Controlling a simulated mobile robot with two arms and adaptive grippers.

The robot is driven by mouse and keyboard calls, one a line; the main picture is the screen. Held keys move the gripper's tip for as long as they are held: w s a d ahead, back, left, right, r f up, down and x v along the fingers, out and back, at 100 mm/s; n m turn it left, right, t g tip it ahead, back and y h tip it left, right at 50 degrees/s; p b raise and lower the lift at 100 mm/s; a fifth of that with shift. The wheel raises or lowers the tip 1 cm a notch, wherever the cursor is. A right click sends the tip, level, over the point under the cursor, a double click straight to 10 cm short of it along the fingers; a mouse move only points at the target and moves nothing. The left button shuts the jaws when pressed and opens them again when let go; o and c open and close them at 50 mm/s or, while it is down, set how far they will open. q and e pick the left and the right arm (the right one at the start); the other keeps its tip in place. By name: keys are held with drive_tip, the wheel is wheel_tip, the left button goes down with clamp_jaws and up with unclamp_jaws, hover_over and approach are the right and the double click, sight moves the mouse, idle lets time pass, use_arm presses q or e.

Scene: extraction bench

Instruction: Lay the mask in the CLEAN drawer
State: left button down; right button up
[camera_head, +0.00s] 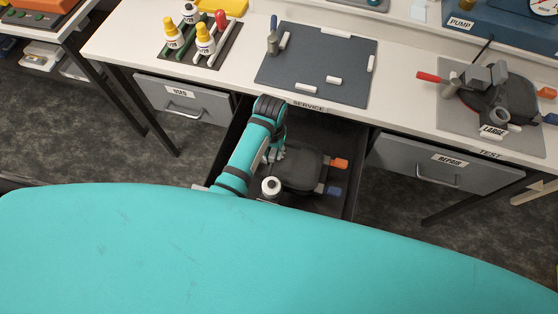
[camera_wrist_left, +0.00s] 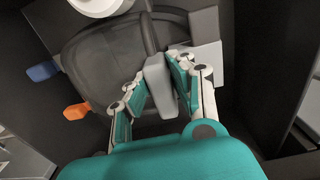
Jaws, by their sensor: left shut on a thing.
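A dark grey mask (camera_head: 305,170) with an orange tab, a blue tab and a white round part is inside the open middle drawer (camera_head: 352,185). The drawer's front and its label are hidden, so I cannot read whether it says CLEAN. My left gripper (camera_head: 274,155) reaches down into the drawer at the mask's left side. In the left wrist view, the gripper (camera_wrist_left: 166,82) is shut on a grey block of the mask (camera_wrist_left: 100,65). I cannot tell whether the mask touches the drawer floor. My right gripper is not in view.
A second mask (camera_head: 500,100), tagged LARGE, lies on the grey mat at the bench's right. Shut drawers flank the open one: one at left (camera_head: 185,102) and one labelled REPAIR (camera_head: 440,168). A dark mat (camera_head: 320,60) with small white pieces and a bottle rack (camera_head: 228,45) are on the bench.

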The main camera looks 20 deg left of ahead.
use_arm(q)
drive_tip(key=shift+w+f, duration=0.1)
drive_tip(key=shift+f, duration=3.05)
drive_tip(key=c, duration=1.1)
unclamp_jaws()
drive_tip(key=shift+c, duration=0.2)
drive_tip(key=shift+r, duration=0.1)
wheel_tip(320, 180, up, 12)
drive_tip(key=shift+a+f, duration=0.1)
